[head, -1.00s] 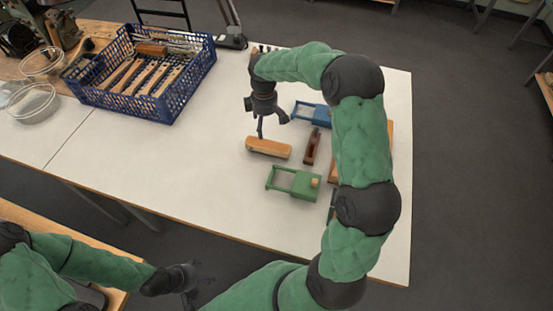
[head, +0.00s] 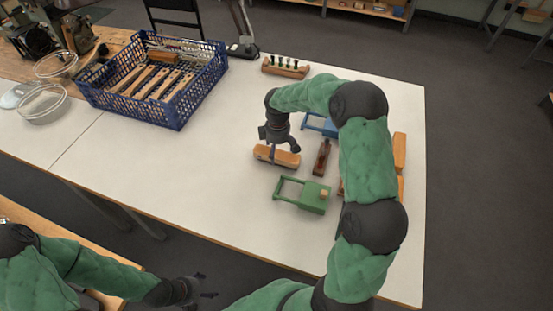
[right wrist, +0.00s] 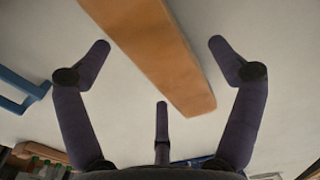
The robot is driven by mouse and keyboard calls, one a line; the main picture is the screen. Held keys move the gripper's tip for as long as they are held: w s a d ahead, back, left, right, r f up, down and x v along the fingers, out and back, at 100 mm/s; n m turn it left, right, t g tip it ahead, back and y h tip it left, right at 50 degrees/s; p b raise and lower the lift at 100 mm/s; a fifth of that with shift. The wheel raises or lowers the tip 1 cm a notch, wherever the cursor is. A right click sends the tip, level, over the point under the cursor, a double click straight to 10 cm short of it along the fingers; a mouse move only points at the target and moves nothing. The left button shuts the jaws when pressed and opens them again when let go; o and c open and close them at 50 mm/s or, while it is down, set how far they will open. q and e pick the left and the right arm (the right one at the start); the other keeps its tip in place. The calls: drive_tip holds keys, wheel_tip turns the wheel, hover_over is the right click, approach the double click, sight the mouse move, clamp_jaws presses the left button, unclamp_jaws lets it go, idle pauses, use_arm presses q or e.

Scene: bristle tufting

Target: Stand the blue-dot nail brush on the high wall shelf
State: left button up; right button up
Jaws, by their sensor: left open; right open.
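A light-brown wooden brush or block (head: 268,153) lies on the white table under my right gripper (head: 281,150). No blue dot shows on it, so I cannot tell whether it is the blue-dot nail brush. In the right wrist view the wooden piece (right wrist: 165,60) lies between the spread fingers of my right gripper (right wrist: 160,45), with gaps on both sides. My right gripper is open and low over it. My left gripper (head: 206,287) is open and empty at the lower left, off the table's front edge. I cannot make out the high wall shelf.
A blue crate (head: 181,110) with several wooden brushes stands at the back left, beside glass bowls (head: 42,104). A green tool (head: 312,196), a dark wooden plane (head: 322,158) and a blue tool (head: 316,122) lie near my right gripper. A peg rack (head: 286,68) stands behind.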

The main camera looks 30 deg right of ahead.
drive_tip(key=shift+f, duration=0.7)
drive_tip(key=shift+r, duration=0.1)
drive_tip(key=c, duration=1.5)
drive_tip(key=shift+c, duration=0.2)
